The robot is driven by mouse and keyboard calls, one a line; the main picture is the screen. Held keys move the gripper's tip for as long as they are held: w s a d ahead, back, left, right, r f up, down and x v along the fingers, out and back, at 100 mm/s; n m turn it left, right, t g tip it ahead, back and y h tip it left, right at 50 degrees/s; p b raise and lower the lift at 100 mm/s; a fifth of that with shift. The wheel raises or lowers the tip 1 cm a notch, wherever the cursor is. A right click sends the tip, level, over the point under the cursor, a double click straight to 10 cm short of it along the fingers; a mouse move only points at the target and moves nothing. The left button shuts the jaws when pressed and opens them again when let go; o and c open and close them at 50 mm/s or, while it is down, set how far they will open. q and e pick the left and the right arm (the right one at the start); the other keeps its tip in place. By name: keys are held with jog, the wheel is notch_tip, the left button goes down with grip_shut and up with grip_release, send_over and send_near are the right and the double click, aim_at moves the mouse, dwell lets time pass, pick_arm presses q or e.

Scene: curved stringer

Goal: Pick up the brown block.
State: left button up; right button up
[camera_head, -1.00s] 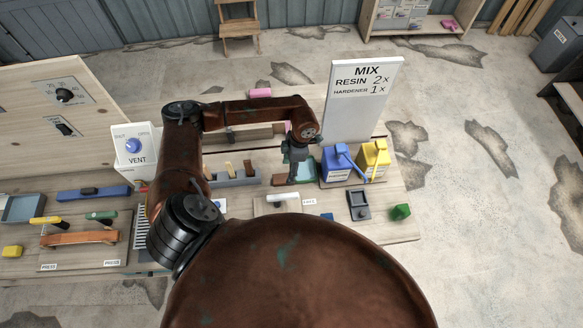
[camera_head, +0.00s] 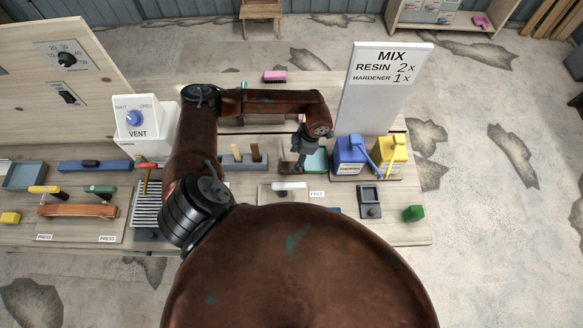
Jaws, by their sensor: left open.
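A reddish-brown block (camera_head: 286,168) lies on the workbench in the middle of the head view, left of a green tray. My left gripper (camera_head: 299,168) points down at the block's right end, and its fingers partly hide that end. The left gripper is open. I cannot tell whether its fingers touch the block or stand around it. My right gripper is not in view.
A green tray (camera_head: 316,160) is just right of the gripper, with a blue container (camera_head: 350,156) and a yellow container (camera_head: 392,154) beyond. A grey rack (camera_head: 238,165) with upright pieces stands to the left. A white sign (camera_head: 380,100) rises behind.

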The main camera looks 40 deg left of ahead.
aim_at(292, 166)
pick_arm(q)
jog(key=p+x, duration=0.1)
jog(key=x, duration=0.3)
jog(key=shift+s+d+f+p, duration=0.1)
jog(key=shift+d+f+p, duration=0.05)
jog(key=shift+f+p, duration=0.15)
jog(key=shift+f, duration=0.4)
jog(key=shift+f, duration=0.25)
jog(key=shift+c, duration=0.2)
jog(key=c, duration=1.2)
jog(key=shift+c, duration=0.2)
jog(key=shift+r, duration=0.15)
